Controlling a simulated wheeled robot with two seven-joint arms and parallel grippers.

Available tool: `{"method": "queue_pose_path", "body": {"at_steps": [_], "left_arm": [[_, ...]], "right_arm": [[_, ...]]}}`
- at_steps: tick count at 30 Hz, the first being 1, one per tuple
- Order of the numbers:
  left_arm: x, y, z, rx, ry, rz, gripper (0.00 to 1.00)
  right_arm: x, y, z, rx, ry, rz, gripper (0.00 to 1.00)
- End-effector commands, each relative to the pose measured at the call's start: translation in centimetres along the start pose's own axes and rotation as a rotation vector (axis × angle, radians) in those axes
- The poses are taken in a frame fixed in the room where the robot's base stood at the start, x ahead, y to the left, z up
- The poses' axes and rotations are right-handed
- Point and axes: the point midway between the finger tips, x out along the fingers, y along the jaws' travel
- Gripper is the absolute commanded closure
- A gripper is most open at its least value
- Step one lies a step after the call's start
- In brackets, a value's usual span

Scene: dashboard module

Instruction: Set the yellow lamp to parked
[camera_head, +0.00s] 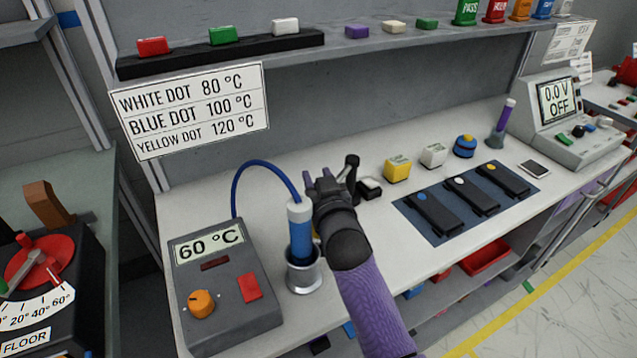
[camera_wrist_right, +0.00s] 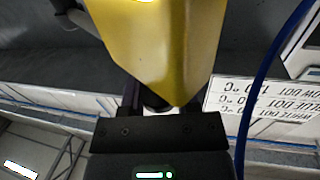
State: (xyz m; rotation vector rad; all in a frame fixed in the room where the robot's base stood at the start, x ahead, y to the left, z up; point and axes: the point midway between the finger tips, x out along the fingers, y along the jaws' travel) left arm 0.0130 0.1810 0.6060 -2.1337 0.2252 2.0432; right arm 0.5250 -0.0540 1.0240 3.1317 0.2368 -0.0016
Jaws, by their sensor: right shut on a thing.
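My right gripper (camera_head: 335,180) is over the bench beside the blue tool in its metal stand, its arm coming up from the bottom. In the right wrist view a smooth yellow body (camera_wrist_right: 160,50) with a tapered lower end and a bright spot at the top fills the space at my right gripper (camera_wrist_right: 160,105), which is shut on it. In the head view this body is almost wholly hidden by the hand. I cannot tell whether it is the yellow lamp. A yellow cube (camera_head: 398,169) with a pale top stands apart on the bench. My left gripper is out of view.
The control box (camera_head: 225,285) reading 60 °C is at front left. The blue tool (camera_head: 300,240) stands in a metal cup (camera_head: 304,274) with a looping blue cord (camera_head: 247,167). A dark mat (camera_head: 418,227) with several black modules lies at right, beside the voltmeter (camera_head: 568,118).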

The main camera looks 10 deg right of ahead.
Motion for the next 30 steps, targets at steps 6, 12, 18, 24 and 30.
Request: {"method": "queue_pose_path", "body": {"at_steps": [6, 12, 18, 24, 30], "left_arm": [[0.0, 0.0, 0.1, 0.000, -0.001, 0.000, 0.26], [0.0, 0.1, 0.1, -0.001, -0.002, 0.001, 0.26], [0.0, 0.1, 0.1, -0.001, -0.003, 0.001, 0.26], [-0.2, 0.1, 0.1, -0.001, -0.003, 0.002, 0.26], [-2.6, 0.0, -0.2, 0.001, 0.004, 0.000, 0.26]], "right_arm": [[0.0, 0.0, 0.0, 0.002, 0.001, 0.000, 1.00], [0.0, 0.0, -0.1, 0.002, 0.001, 0.000, 0.45], [0.0, 0.0, 0.0, 0.001, 0.001, 0.000, 0.25], [0.0, 0.0, -0.5, 0.001, 0.003, 0.001, 0.25], [0.0, 0.0, -5.5, 0.000, 0.008, 0.000, 0.25]]}}
